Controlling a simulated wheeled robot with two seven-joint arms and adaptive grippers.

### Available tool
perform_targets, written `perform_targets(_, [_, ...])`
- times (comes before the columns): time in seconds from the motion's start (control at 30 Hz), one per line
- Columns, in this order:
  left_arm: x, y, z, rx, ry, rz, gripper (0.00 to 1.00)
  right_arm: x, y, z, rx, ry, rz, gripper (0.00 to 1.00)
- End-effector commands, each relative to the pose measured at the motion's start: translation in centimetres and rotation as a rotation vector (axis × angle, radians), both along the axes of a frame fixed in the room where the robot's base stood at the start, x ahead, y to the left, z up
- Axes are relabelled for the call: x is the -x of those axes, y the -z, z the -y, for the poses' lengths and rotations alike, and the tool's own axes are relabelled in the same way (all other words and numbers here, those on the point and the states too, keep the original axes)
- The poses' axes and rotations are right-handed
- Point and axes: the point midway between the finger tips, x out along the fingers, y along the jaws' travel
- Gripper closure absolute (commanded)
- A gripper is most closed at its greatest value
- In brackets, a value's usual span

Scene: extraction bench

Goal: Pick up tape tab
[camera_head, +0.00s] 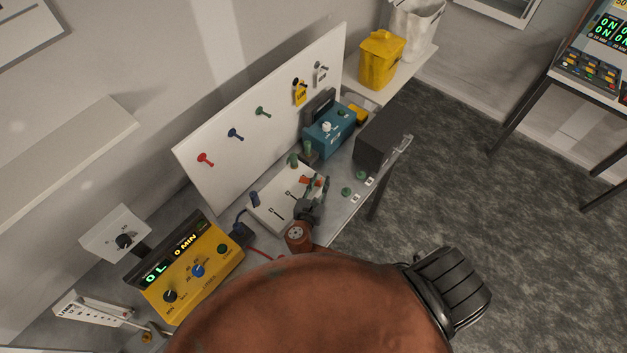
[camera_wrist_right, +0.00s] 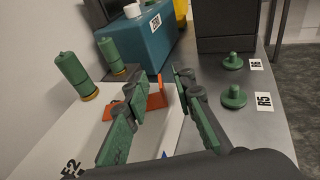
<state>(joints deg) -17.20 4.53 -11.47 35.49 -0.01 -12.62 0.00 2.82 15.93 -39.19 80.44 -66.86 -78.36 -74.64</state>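My right gripper (camera_head: 315,195) is over the white board (camera_head: 272,214) on the bench. Its two green-padded fingers are apart and nothing is held between them in the right wrist view (camera_wrist_right: 160,84). An orange-red piece (camera_wrist_right: 156,99) shows on the white board beyond and between the fingers. It looks like the tape tab, but I cannot be sure. The left finger hides part of it, and whether a finger touches it is unclear. It also shows as a small orange patch (camera_head: 305,180) beside the gripper in the head view. My left gripper is not in view.
Green cylinders (camera_wrist_right: 73,72) stand left of the fingers. Green knobs (camera_wrist_right: 234,97) lie on the bench at right, by the R5 label. A teal box (camera_head: 328,128) and a dark box (camera_head: 379,141) stand behind. A yellow meter (camera_head: 206,268) sits at the left.

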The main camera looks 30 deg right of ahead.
Motion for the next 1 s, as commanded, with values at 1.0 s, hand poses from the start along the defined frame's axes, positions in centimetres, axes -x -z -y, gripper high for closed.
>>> perform_targets(1.0, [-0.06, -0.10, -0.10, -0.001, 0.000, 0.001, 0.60, -0.36, 0.17, 0.40, -0.002, 0.001, 0.001, 1.00])
